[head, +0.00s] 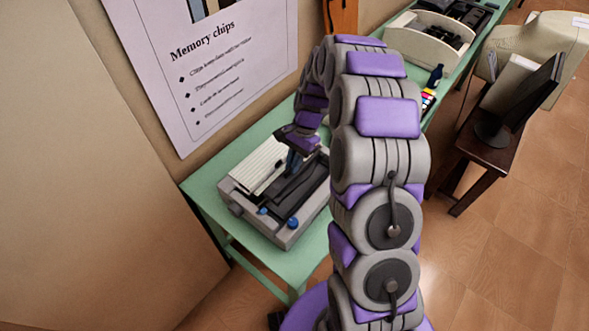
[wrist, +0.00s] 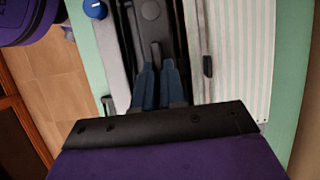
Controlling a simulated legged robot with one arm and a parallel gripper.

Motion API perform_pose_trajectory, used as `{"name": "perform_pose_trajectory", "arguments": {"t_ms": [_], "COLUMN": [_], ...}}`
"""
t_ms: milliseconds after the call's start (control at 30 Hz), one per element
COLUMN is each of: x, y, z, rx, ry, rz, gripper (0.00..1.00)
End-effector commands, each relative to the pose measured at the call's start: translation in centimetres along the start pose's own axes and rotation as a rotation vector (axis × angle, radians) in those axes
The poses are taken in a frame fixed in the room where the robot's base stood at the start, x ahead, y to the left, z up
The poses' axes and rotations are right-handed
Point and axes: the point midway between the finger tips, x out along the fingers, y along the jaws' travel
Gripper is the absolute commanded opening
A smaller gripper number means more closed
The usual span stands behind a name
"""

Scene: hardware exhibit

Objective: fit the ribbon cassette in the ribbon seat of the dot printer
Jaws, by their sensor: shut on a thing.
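The dot printer (head: 240,205) sits on the green table, with a ribbed cream cover, a dark open bay and blue knobs. In the wrist view its ribbed cover (wrist: 245,55) is on the right. My gripper (head: 292,162) is over the printer's bay, pointing down. In the wrist view its blue fingers (wrist: 157,72) are shut on the black ribbon cassette (wrist: 151,14), which has a round hub. The cassette lies lengthwise over the bay. The ribbon seat is mostly hidden beneath it, and I cannot tell whether the cassette is seated.
The green table (head: 208,185) runs along the wall under a memory chips poster (head: 215,60). Farther along are a dark bottle (head: 435,76), coloured cartridges (head: 428,98) and a cream holder (head: 428,42). A dark wooden stand (head: 470,150) with a monitor is at right.

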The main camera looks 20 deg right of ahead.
Motion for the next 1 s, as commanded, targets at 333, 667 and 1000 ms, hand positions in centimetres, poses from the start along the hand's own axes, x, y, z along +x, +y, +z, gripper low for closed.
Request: {"name": "perform_pose_trajectory", "arguments": {"t_ms": [333,667,1000], "x": [3.0,3.3,3.9], "y": [0.3,-0.1,0.3], "z": [-2.0,-1.4,-2.1], "rx": [0.0,0.0,-0.001], "ry": [-0.004,0.001,-0.004], "rz": [-0.007,-0.002,-0.004], "gripper": [0.0,0.0,0.18]}}
